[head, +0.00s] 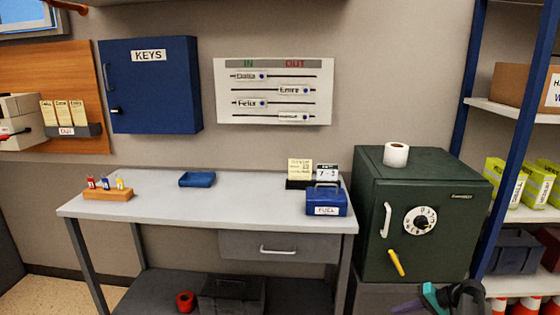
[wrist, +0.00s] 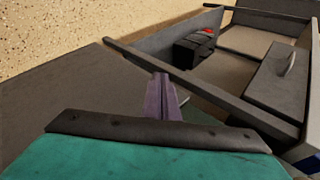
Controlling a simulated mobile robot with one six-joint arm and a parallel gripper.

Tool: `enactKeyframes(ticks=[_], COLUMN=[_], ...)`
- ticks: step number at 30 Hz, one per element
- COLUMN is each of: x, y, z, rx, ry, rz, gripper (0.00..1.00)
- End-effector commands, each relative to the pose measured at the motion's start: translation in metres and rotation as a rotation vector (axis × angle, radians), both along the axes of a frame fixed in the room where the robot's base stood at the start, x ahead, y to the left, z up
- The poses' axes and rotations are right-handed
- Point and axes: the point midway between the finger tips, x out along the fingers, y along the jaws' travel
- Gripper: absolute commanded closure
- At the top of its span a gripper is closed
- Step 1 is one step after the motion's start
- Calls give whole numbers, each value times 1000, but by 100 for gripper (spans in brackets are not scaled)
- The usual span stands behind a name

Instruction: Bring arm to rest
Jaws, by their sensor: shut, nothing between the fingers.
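My gripper (head: 402,307) shows at the bottom right of the head view, in front of the stand under the green safe (head: 459,237).
The grey desk (head: 255,201) stands left of the safe, with a drawer (head: 278,249) and lower shelf. On it are a blue FUEL box (head: 327,202), a blue tray (head: 197,179) and a wooden holder (head: 108,194). Shelving (head: 515,215) stands right. Floor (head: 32,293) shows at lower left.

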Motion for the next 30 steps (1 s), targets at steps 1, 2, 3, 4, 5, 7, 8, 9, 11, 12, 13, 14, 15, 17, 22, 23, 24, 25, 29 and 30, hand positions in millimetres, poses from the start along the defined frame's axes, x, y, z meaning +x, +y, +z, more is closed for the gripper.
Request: enactKeyframes(ticks=[1, 2, 3, 4, 5, 7, 8, 9, 11, 12, 13, 14, 15, 17, 22, 23, 24, 25, 29, 30], x=[-11, -16, -23, -29, -35, -51, -58, -68, -84, -95, -103, -112, -124, -143, -199, -209, -223, -233, -279, -293], y=[23, 33, 47, 56, 67, 90, 99, 112, 130, 141, 149, 157, 168, 182, 216, 221, 227, 231, 247, 250], z=[-16, -26, -39, -49, -58, -80, -88, -100, -116, -126, -134, -141, -151, -164, -196, -201, -207, -211, -227, -230], rx=[-10, -16, -28, -38, -47, -70, -81, -97, -119, -137, -151, -164, -182, -211, -300, -317, -339, -356, -435, -459], ry=[36, 59, 85, 107, 127, 178, 196, 223, 264, 289, 307, 326, 349, 384, 474, 488, 508, 521, 575, 590], rz=[18, 26, 38, 46, 56, 79, 88, 103, 125, 139, 150, 161, 177, 201, 271, 284, 303, 316, 376, 394], gripper=[100, 100, 100, 100, 100, 100, 100, 100, 100, 100, 100, 100, 100, 100, 100, 100, 100, 100, 100, 100])
